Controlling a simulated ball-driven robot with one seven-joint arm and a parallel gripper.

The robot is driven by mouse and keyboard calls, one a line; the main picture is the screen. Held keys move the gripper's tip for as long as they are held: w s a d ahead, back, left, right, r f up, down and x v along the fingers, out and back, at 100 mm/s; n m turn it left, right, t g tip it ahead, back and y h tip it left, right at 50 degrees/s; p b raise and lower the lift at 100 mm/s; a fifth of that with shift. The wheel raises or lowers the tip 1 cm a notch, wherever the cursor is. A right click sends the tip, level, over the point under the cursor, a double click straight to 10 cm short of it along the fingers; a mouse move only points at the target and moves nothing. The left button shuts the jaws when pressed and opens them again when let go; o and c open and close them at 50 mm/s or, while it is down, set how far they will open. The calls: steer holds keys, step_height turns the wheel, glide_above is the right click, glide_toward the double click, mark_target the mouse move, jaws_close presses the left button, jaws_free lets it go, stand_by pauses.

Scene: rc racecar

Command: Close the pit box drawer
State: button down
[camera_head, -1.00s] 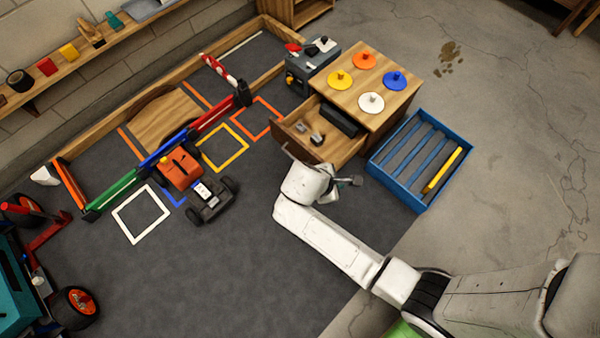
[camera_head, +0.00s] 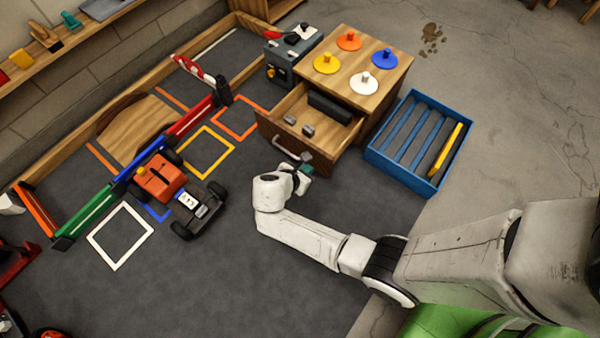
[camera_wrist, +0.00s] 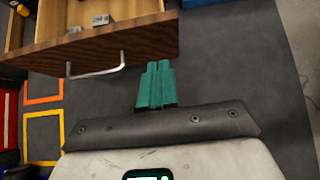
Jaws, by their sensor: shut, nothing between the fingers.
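The pit box (camera_head: 372,62) is a wooden cabinet with coloured pegged discs on top. Its drawer (camera_head: 292,140) is pulled out toward me, with a few small grey items and a dark block inside. The drawer front (camera_wrist: 140,44) and its metal handle (camera_wrist: 96,70) show in the wrist view. My gripper (camera_head: 306,162) is just in front of the drawer front, beside the handle. In the wrist view my gripper's teal fingers (camera_wrist: 158,70) are together and empty, right of the handle and close to the front's lower edge. Whether they touch it I cannot tell.
A blue slatted crate (camera_head: 418,143) with a yellow bar stands right of the pit box. A grey toolbox (camera_head: 290,58) stands left of it. An orange racecar (camera_head: 170,190) sits among coloured floor squares to the left. Dark mat before the drawer is clear.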

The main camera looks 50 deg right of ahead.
mark_target(323, 157)
steer(key=d, duration=0.1)
steer(key=d+f+b, duration=0.1)
steer(key=d, duration=0.1)
steer(key=d+f+b, duration=0.1)
steer(key=d, duration=0.1)
steer(key=shift+f, duration=0.1)
steer(key=shift+d, duration=0.6)
